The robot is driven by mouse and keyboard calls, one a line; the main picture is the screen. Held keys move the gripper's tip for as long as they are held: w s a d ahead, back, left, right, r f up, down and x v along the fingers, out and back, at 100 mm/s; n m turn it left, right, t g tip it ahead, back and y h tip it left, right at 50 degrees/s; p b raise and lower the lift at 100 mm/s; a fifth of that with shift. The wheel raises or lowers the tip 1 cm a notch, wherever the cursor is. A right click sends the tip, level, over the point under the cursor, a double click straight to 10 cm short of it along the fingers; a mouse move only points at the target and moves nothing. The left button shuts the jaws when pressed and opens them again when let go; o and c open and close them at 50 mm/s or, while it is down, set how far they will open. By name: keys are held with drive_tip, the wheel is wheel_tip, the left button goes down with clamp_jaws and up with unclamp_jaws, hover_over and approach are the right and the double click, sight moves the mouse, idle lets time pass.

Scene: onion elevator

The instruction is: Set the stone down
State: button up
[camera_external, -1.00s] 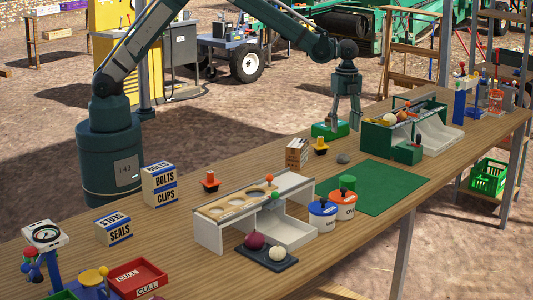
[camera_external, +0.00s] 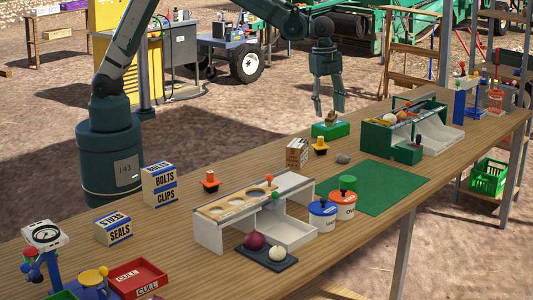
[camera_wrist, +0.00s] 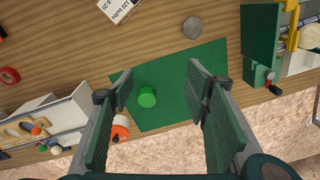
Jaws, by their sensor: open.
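A grey rounded stone (camera_external: 343,158) lies on the wooden table just behind the green mat (camera_external: 378,187). It also shows in the wrist view (camera_wrist: 193,27), at the top edge of the mat. My gripper (camera_external: 331,110) is open, pointing down, above and behind the stone and apart from it. It hangs just over a low green block (camera_external: 330,130) with a small brown object (camera_external: 331,118) on top. I cannot tell what that object is. In the wrist view my gripper (camera_wrist: 158,82) has its fingers wide apart with nothing held between them.
A green cylinder (camera_external: 348,183) stands on the mat's left edge, beside the orange-lidded tub (camera_external: 344,205). A green rack (camera_external: 380,137) is to the right. Most of the mat is clear.

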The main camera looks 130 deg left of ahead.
drive_tip(key=s+d+r+n+t, duration=0.1)
drive_tip(key=s+d+r, duration=0.35)
drive_tip(key=d, duration=0.55)
drive_tip(key=s+d+r+t, duration=0.1)
drive_tip(key=s+d+r, duration=0.2)
drive_tip(key=d+r, duration=0.55)
drive_tip(key=s+d+r+n+t, duration=0.15)
drive_tip(key=s+d, duration=0.25)
drive_tip(key=d, duration=0.8)
drive_tip(key=s+d+f+n+t, duration=0.1)
drive_tip(key=s+d+f+t, duration=0.2)
drive_tip(key=s+d, duration=1.6)
drive_tip(key=shift+s+d+f+h, duration=0.2)
drive_tip(key=shift+s+d+h, duration=0.1)
drive_tip(key=shift+s, duration=0.55)
